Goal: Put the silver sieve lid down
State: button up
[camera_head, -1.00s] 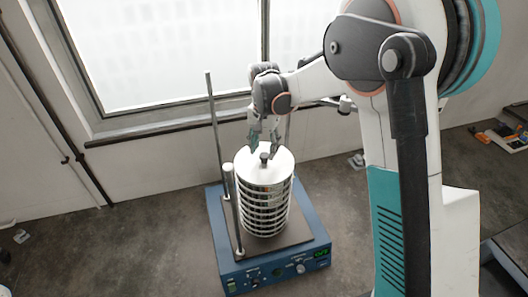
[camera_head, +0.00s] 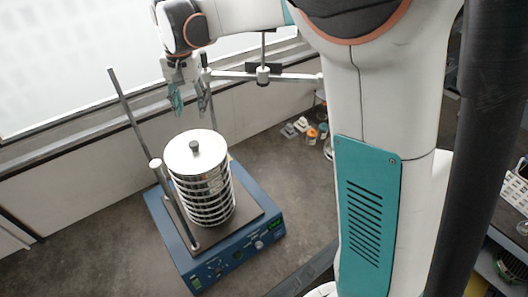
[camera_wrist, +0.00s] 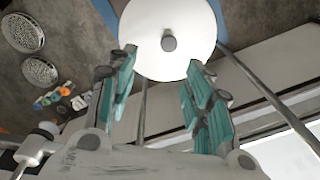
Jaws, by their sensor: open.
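The silver sieve lid (camera_head: 192,155) lies level on top of the stack of sieves (camera_head: 208,195), with its dark knob facing up. The stack stands on the blue sieve shaker (camera_head: 235,238). In the wrist view the lid (camera_wrist: 150,40) shows as a pale disc with a grey knob (camera_wrist: 169,43), just beyond my fingertips. My gripper (camera_head: 190,108) is open and empty, above and behind the lid, apart from it. In the wrist view the open fingers (camera_wrist: 160,75) have a wide gap between them with nothing held.
Upright rods (camera_head: 140,125) rise beside the stack. A retort stand clamp (camera_head: 263,74) reaches across behind, right of my gripper. Small bottles (camera_head: 311,134) stand on the bench behind. Two round perforated discs (camera_wrist: 40,72) lie at the left in the wrist view.

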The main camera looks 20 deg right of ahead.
jog(key=s+d+r+n+t, duration=0.1)
jog(key=s+d+r+t, duration=0.2)
jog(key=s, duration=0.4)
jog(key=s+d+r+n, duration=0.2)
jog(key=s+d, duration=0.2)
jog(key=s, duration=0.3)
jog(key=s+d+f+n+t, duration=0.1)
jog(key=s+d+f, duration=0.1)
jog(key=s, duration=0.5)
jog(key=s+d+f+n+t, duration=0.1)
jog(key=s+d+f+t, duration=0.1)
jog(key=s, duration=0.5)
jog(key=shift+d+f+n+t, duration=0.3)
jog(key=shift+d+f, duration=0.1)
jog(key=shift+f, duration=0.05)
notch_tip(320, 180, down, 33)
jog(key=b, duration=3.3)
